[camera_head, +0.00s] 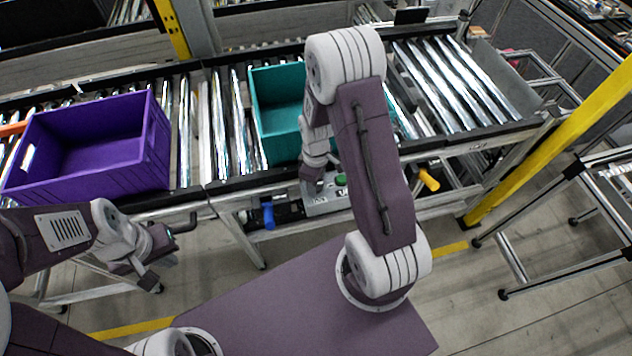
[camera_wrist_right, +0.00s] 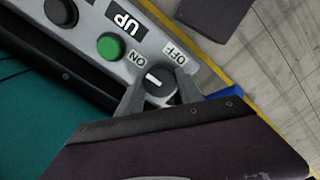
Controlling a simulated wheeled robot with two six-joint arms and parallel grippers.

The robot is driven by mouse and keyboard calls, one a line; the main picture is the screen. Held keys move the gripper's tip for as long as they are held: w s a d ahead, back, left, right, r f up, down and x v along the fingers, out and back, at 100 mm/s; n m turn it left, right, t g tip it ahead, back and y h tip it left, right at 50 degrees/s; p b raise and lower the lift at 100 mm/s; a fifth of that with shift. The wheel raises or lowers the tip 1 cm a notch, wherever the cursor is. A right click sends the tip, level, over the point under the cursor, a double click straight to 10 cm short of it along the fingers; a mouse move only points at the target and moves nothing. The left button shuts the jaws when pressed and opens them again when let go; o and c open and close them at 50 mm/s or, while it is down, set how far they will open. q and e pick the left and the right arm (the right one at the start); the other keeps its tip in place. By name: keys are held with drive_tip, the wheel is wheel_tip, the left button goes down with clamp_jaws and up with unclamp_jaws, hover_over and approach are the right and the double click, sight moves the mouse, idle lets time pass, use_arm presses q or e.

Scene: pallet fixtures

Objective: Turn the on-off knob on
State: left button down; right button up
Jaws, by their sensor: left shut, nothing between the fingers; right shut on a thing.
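The on-off knob (camera_wrist_right: 154,80) is black with a white line, on a grey control panel (camera_wrist_right: 150,42). ON is printed at its upper left and OFF at its upper right in the right wrist view. The white line slants toward the ON side. My right gripper (camera_wrist_right: 160,84) is shut on the knob, one finger on each side. In the head view the control panel (camera_head: 326,205) is on the conveyor's front side, and my right arm hides the knob. My left gripper (camera_head: 152,273) is shut and empty, low in front of the conveyor at the left.
A green button (camera_wrist_right: 109,46) and a black button (camera_wrist_right: 61,12) sit beside the knob. A purple crate (camera_head: 95,180) and a teal crate (camera_head: 275,140) stand on the roller conveyor (camera_head: 215,125). A yellow post (camera_head: 560,140) stands to the right.

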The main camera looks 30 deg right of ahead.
drive_tip(key=shift+w+r, duration=0.1)
drive_tip(key=shift+w, duration=0.1)
drive_tip(key=o, duration=1.4)
drive_tip(key=shift+c, duration=0.2)
drive_tip(key=shift+s, duration=0.1)
wheel_tip(320, 180, up, 9)
